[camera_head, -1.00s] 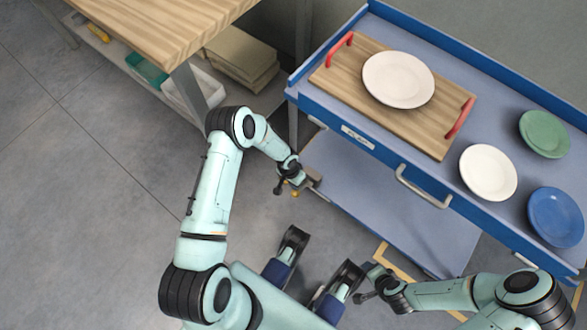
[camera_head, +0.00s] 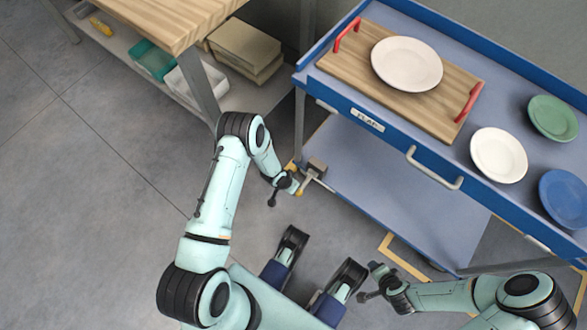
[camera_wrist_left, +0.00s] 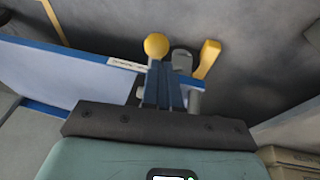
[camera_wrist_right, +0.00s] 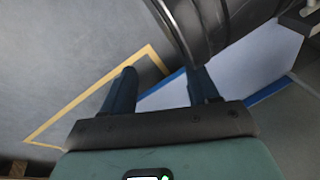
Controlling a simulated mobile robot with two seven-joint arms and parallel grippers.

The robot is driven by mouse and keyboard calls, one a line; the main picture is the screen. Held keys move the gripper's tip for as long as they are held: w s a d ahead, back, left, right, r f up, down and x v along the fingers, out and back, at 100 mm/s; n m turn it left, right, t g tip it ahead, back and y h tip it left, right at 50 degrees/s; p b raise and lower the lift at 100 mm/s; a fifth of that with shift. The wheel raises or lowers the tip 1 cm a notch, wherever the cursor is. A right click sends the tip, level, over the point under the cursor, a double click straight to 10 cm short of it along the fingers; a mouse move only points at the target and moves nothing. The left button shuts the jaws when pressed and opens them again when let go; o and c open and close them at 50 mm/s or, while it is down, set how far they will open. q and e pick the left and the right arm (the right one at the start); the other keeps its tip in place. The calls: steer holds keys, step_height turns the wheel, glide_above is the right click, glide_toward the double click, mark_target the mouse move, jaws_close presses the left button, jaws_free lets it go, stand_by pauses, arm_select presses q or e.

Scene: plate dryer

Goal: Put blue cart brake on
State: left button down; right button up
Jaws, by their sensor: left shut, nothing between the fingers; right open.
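The blue cart (camera_head: 395,185) stands at the right in the head view. Near its lower front-left corner are a yellow ball knob (camera_wrist_left: 155,45) and a yellow lever (camera_wrist_left: 207,60), with a grey caster part between them. They look like the brake parts, and small yellow spots show there in the head view (camera_head: 298,191). My left gripper (camera_wrist_left: 163,85) is shut and empty, its tips close to the knob; I cannot tell whether they touch. My right gripper (camera_wrist_right: 162,84) is open and empty, low in front of the cart, and also shows in the head view (camera_head: 366,282).
On the cart are a wooden tray (camera_head: 445,118) with red handles holding a white plate (camera_head: 407,63), plus white (camera_head: 498,155), green (camera_head: 553,118) and blue (camera_head: 563,196) plates. A wooden table (camera_head: 165,18) stands upper left. Yellow floor tape (camera_head: 400,258) lies below. The left floor is clear.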

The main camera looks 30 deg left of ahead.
arm_select(q)
steer(key=shift+s+f+b, duration=0.25)
steer(key=shift+f+b, duration=0.05)
steer(key=shift+f, duration=0.55)
steer(key=shift+s+f+b, duration=0.25)
steer(key=shift+f+b, duration=0.05)
steer(key=shift+f, duration=0.5)
arm_select(e)
steer(key=shift+s+d+f+g, duration=0.1)
steer(key=shift+s+f+g, duration=0.15)
steer(key=shift+s+f, duration=0.45)
steer(key=shift+s+d+f+g, duration=0.1)
steer(key=shift+s+f+g, duration=0.15)
steer(key=shift+s+f, duration=0.4)
steer(key=shift+s+r, duration=0.15)
